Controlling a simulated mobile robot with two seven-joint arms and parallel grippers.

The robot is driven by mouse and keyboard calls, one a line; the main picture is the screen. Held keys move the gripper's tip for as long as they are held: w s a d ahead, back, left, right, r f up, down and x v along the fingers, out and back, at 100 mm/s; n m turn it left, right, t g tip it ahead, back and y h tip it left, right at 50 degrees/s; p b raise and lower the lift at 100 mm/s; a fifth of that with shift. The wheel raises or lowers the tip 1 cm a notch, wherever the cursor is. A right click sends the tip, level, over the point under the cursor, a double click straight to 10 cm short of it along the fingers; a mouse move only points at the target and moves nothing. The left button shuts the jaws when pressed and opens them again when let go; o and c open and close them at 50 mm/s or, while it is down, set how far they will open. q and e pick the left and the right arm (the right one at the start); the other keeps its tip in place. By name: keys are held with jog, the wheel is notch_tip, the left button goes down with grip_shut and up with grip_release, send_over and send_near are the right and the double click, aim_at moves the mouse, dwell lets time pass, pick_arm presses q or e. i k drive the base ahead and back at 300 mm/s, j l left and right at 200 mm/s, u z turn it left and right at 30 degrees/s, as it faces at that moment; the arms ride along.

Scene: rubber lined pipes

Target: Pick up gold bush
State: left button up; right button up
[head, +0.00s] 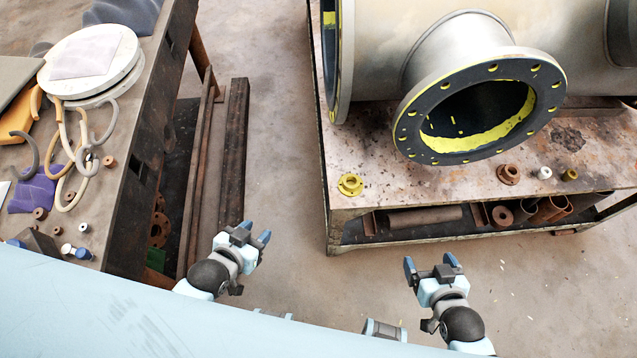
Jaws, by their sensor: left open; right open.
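A yellow flanged ring (350,185) lies at the bench's front left corner. My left gripper (243,236) is open and empty over the floor gap between the benches. My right gripper (431,262) is open and empty in front of the right bench, well to the left of the gold bush and apart from it.
A large flanged pipe (480,110) lies on the right bench behind the small parts. A lower shelf holds pipe pieces (425,217). The left bench (135,150) carries hooks, a round white disc (90,60) and small bushes.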

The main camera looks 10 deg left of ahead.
aim_at(571, 174)
jog(key=z, duration=1.45)
jog(key=u, duration=1.45)
jog(key=z, duration=0.9)
jog(key=i+l+z, duration=0.1)
jog(key=i+z, duration=0.9)
jog(key=z, duration=0.15)
